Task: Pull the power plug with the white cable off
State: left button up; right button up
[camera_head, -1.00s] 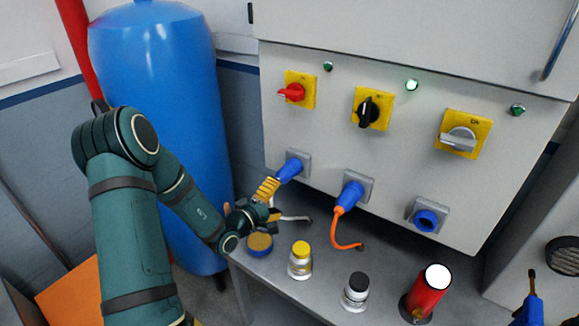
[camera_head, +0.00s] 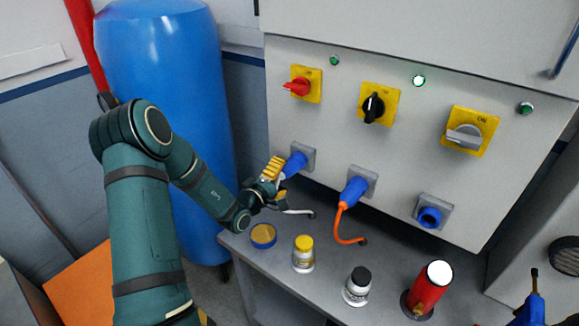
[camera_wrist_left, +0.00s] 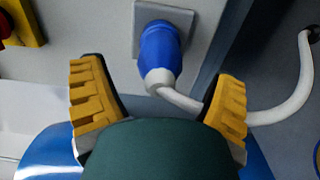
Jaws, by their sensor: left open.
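The blue power plug with the white cable (camera_head: 294,164) sits in the leftmost socket of the grey cabinet. In the left wrist view the plug (camera_wrist_left: 159,50) is upright in its grey socket plate, and its white cable (camera_wrist_left: 272,115) curves off to the right. My left gripper (camera_head: 277,180) is at the plug's cable end. In the left wrist view its two yellow fingers (camera_wrist_left: 160,105) are spread wide, one on each side of the plug, with gaps to it. The left gripper is open and empty.
A blue plug with an orange cable (camera_head: 354,190) is in the middle socket; the right blue socket (camera_head: 429,216) is empty. A yellow-capped bottle (camera_head: 303,254), a black-capped bottle (camera_head: 357,286) and a red cylinder (camera_head: 429,289) stand on the grey bench. A large blue tank (camera_head: 165,90) stands left.

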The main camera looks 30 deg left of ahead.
aim_at(292, 163)
pick_arm(q)
jog(key=w, duration=0.2)
jog(key=w+b, duration=0.1)
jog(key=w, duration=0.1)
jog(key=shift+w+d, duration=0.2)
jog(key=shift+w, duration=0.1)
jog(key=shift+w+r, duration=0.1)
jog(key=shift+r, duration=0.15)
jog(key=shift+w+d+r, duration=0.1)
jog(key=shift+r, duration=0.15)
jog(key=shift+b, duration=0.75)
dwell(0.3)
jog(key=shift+r, duration=0.1)
jog(key=shift+c, duration=0.4)
jog(key=c, duration=1.3)
jog(key=shift+s+f, duration=0.3)
jog(key=shift+c, duration=0.2)
